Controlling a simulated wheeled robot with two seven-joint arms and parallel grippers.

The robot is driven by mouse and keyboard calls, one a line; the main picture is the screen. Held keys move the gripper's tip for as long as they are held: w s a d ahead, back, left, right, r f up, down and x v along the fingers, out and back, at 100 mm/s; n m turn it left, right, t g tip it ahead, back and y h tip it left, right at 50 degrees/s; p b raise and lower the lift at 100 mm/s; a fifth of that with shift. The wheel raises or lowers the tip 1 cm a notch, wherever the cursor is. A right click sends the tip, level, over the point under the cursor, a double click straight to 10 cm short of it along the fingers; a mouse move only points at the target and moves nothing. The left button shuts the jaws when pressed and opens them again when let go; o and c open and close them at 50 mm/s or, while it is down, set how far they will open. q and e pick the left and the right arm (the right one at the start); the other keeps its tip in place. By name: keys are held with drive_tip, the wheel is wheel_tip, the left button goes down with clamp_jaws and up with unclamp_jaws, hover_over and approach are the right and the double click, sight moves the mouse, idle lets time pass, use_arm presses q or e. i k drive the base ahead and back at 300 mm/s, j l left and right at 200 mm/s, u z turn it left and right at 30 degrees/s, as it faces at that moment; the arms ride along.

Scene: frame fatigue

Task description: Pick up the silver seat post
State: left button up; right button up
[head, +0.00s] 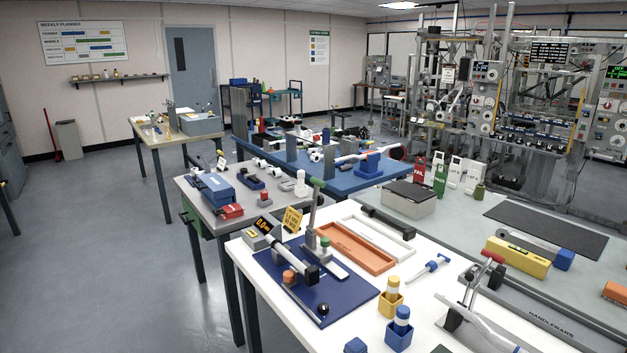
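A silver tube with a black end (291,253) lies slanted over the dark blue mat (340,298) on the white table; it looks like the seat post, but I cannot tell for sure. An orange knob (288,277) and a dark rod with a black ball stand beside it on the mat. Neither of my grippers is in view.
A small scale (262,232), an upright post with a green top (316,200), an orange tray (355,247) and a white tray (377,238) crowd the table. Yellow (390,301) and blue (399,333) holders stand near the front. Open floor lies at left.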

sight(311, 273)
drive_tip(key=i+j, duration=0.15)
drive_tip(key=j, duration=0.25)
drive_tip(key=i+j+z, duration=0.15)
drive_tip(key=j, duration=0.25)
drive_tip(key=i+j, duration=0.1)
drive_tip(key=j, duration=0.3)
drive_tip(key=i+j+z, duration=0.15)
drive_tip(key=j, duration=0.25)
drive_tip(key=k, duration=0.05)
